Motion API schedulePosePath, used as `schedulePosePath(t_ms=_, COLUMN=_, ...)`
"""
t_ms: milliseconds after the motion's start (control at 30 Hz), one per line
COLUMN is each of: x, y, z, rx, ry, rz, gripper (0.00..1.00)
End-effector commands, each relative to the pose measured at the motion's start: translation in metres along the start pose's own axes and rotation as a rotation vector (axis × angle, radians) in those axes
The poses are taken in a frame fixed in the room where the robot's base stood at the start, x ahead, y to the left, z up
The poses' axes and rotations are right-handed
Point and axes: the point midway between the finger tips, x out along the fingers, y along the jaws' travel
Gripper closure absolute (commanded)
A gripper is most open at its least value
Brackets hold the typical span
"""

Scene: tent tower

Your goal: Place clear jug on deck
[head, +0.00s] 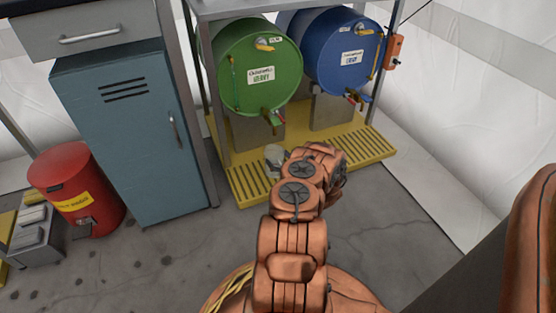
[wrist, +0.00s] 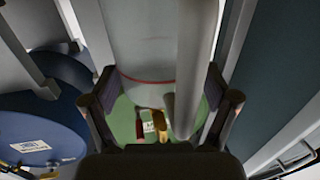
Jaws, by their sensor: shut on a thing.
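The clear jug (wrist: 145,50) is between the two fingers of my gripper (wrist: 160,103) in the wrist view, which are shut on it. A red line runs around its wall, and a grey bar-like part, perhaps its handle, shows in front. In the head view a small pale part of the jug (head: 273,154) shows left of my wrist, over the yellow slotted deck (head: 250,187). My arm hides the rest of the jug and the fingertips there. I cannot tell whether the jug touches the deck.
A green drum (head: 262,75) and a blue drum (head: 343,58) lie in a rack above the deck, with taps facing forward. A blue-grey locker (head: 135,140) stands left of the deck, and a red bin (head: 77,190) beyond it. Open concrete floor (head: 150,255) lies in front.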

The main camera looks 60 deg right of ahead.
Motion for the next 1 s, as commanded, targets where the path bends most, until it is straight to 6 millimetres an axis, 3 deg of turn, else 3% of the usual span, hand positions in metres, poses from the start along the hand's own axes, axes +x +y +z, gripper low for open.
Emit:
schedulePosePath(t_ms=67, x=0.0, y=0.0, z=0.001, rx=0.0, ry=0.0, rz=0.0, gripper=0.51)
schedulePosePath(t_ms=100, x=0.0, y=0.0, z=0.002, rx=-0.001, ry=0.0, rz=0.0, gripper=0.13)
schedulePosePath(t_ms=233, x=0.0, y=0.0, z=0.002, rx=-0.001, ry=0.0, rz=0.0, gripper=0.0)
schedulePosePath(t_ms=667, x=0.0, y=0.0, z=0.0, rx=0.0, ry=0.0, rz=0.0, gripper=0.0)
schedulePosePath(t_ms=1000, x=-0.057, y=0.002, z=-0.005, rx=0.001, ry=-0.001, rz=0.004, gripper=0.0)
